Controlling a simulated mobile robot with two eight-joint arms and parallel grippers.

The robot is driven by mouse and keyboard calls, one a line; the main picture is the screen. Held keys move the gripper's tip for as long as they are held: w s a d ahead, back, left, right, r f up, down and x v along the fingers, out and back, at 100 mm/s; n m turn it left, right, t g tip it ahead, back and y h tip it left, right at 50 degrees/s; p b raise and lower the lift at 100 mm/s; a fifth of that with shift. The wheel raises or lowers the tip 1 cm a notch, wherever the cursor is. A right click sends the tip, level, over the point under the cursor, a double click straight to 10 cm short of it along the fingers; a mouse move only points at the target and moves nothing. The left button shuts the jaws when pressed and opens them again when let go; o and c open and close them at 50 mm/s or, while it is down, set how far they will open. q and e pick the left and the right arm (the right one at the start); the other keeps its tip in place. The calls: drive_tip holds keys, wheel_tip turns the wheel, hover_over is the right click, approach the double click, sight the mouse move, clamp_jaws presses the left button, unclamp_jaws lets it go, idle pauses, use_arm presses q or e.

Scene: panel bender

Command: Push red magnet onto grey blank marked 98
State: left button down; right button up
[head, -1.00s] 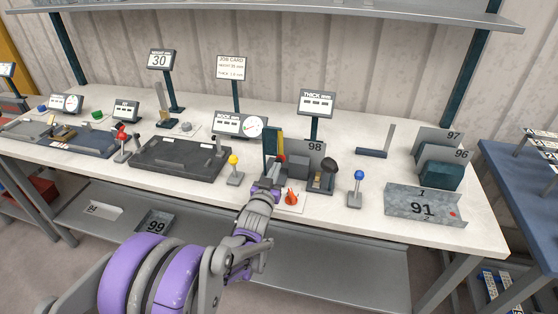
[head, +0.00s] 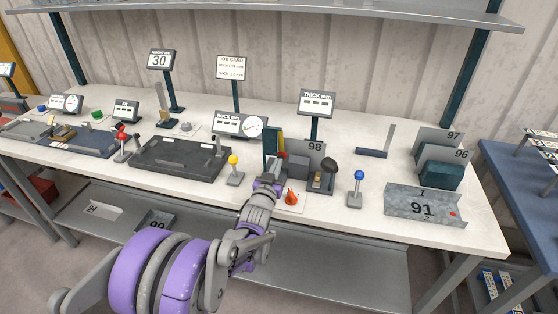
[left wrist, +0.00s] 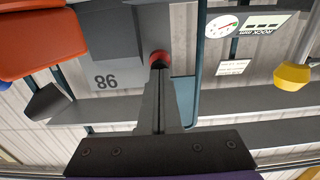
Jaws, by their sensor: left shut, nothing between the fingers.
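The grey blank (head: 317,148) marked 98 stands upright in a dark holder near the middle of the bench. In the left wrist view the blank (left wrist: 112,62) shows upside down. The red magnet (left wrist: 159,58) is right at the tips of my left gripper (left wrist: 158,68), beside the blank's edge in that picture. I cannot tell whether the magnet touches the blank or the fingertips. My left gripper (head: 268,182) is shut and empty, in front of the holder. My right gripper is not in view.
An orange knob (head: 291,198) is close right of my left gripper. A yellow-knobbed lever (head: 234,163) stands to the left and a blue-knobbed one (head: 358,180) to the right. A bent part marked 91 (head: 424,205) lies at the right front.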

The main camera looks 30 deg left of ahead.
use_arm(q)
drive_tip(key=shift+x, duration=0.75)
drive_tip(key=shift+s, duration=0.1)
idle(0.3)
drive_tip(key=shift+b+v, duration=0.35)
drive_tip(key=shift+v, duration=5.1)
drive_tip(key=shift+s+d, duration=0.15)
drive_tip(key=shift+d, duration=0.1)
drive_tip(key=s+d+f+m+g+h+p, duration=0.1)
drive_tip(key=s+d+g, duration=0.5)
drive_tip(key=s, duration=0.6)
drive_tip(key=s+d+f+m+g+h+p, duration=0.1)
drive_tip(key=s+d+f+g, duration=0.4)
drive_tip(key=s, duration=0.8)
drive_tip(key=d+g+h+p, duration=0.1)
drive_tip(key=d+h, duration=0.1)
drive_tip(key=shift+d+f+m, duration=0.2)
drive_tip(key=shift+d+m, duration=0.15)
drive_tip(key=shift+m, duration=0.05)
